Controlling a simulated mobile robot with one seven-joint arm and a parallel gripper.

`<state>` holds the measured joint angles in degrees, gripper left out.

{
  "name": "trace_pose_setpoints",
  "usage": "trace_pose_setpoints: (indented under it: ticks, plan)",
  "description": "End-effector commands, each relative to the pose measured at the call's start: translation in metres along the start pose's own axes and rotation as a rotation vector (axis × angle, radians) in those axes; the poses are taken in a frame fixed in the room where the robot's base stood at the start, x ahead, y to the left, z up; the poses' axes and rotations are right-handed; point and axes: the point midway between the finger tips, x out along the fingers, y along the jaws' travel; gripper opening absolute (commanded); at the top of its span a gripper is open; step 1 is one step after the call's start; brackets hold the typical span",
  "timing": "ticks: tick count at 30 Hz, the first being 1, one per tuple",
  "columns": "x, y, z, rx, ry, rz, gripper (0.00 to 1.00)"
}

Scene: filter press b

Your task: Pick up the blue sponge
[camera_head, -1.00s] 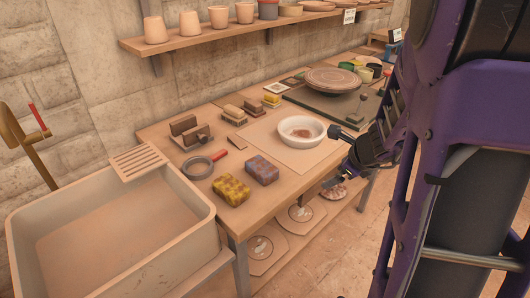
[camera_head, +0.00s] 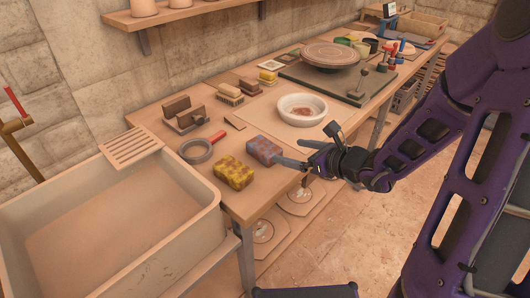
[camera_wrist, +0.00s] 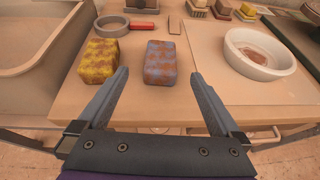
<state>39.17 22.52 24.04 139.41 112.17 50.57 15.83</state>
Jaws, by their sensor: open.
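The blue sponge (camera_head: 264,151), a block with brownish-orange stains, lies on the wooden table near its front edge, just right of a yellow sponge (camera_head: 233,173). In the wrist view the blue sponge (camera_wrist: 160,63) is ahead of my gripper (camera_wrist: 158,77), between the lines of the two fingers and slightly beyond their tips. My gripper (camera_head: 292,163) is open and empty at the table's front edge, with its fingers pointing at the sponge. In the head view the fingers overlap closely, and whether they touch the sponge cannot be told. The yellow sponge (camera_wrist: 98,61) sits outside the left finger.
A white bowl (camera_head: 302,109) stands on a board right of the blue sponge. A round sieve-like tool (camera_head: 197,151) with a red handle and several brushes lie behind. A large sink (camera_head: 120,230) is at the left. Open floor lies in front of the table.

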Motion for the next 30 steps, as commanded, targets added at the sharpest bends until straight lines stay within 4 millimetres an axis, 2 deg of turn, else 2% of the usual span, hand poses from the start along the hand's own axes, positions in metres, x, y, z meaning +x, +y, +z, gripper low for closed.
trace_pose_setpoints:
  ticks: [3,9,17,24,30]
  plan:
    - [0.029,0.001,-0.003,0.001,0.000,0.004,1.00]
    - [0.063,0.000,-0.002,0.000,0.001,0.002,1.00]
    - [0.081,-0.001,-0.003,0.000,0.002,0.001,1.00]
    - [0.117,-0.002,-0.005,0.000,0.001,0.002,1.00]
    - [0.125,-0.003,-0.005,-0.001,0.003,0.000,1.00]
